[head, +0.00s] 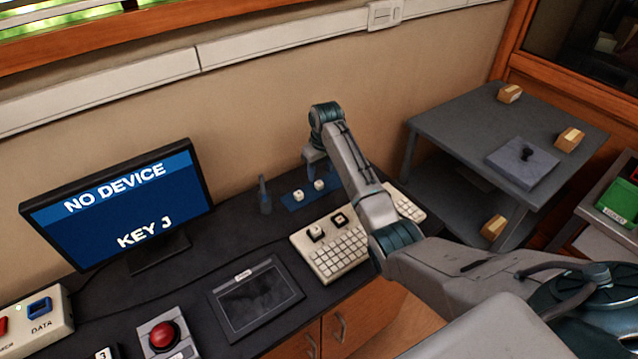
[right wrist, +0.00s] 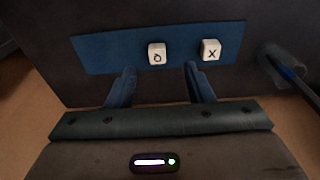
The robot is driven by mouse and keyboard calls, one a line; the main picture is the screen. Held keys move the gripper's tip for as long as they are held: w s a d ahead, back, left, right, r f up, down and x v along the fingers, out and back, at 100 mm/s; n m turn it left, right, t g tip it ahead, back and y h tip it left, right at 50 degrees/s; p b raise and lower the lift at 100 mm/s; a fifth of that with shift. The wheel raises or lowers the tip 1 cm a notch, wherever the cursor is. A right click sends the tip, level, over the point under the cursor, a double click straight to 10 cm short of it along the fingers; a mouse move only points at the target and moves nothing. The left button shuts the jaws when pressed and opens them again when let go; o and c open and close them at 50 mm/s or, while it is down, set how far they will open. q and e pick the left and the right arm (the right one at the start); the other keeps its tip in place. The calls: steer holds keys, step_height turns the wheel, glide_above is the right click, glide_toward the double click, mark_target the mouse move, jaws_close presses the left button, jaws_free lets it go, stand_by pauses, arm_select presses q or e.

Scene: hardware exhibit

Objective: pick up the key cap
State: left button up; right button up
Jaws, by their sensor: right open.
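Two white key caps lie apart on a blue mat (head: 290,205). In the head view one cap (head: 299,196) is at the left and the other (head: 319,185) is at the right, close to my right gripper (head: 314,165). In the right wrist view one cap (right wrist: 210,49) is marked X, and the other (right wrist: 157,54) has a rounded letter I cannot read surely. My right gripper (right wrist: 160,70) is open and empty, its fingertips pointing at the rounded-letter cap, which shows in line with the gap. My left gripper is out of view.
A cream keyboard (head: 338,258) with two raised dark keys stands before the mat. A dark upright tool (head: 265,196) is beside the mat. The monitor (head: 118,205) reads "NO DEVICE" and "KEY J". A tablet (head: 255,298) and red button (head: 163,336) are nearer.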

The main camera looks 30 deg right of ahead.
mark_target(319, 183)
steer(key=shift+w+f, duration=0.15)
steer(key=shift+f, duration=0.2)
steer(key=f, duration=0.1)
steer(key=f+p, duration=0.1)
steer(key=f, duration=0.2)
steer(key=shift+w+d+f+p, duration=0.1)
steer(key=shift+w+p, duration=0.2)
steer(key=shift+p, duration=0.05)
steer(key=shift+f, duration=0.3)
steer(key=shift+w+f, duration=0.1)
steer(key=shift+c, duration=0.5)
steer(key=c, duration=0.7)
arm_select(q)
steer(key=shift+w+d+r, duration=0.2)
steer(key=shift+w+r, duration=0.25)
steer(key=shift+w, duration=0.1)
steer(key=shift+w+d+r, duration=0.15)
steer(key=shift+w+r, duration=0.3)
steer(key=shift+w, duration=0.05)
arm_select(e)
jaws_close()
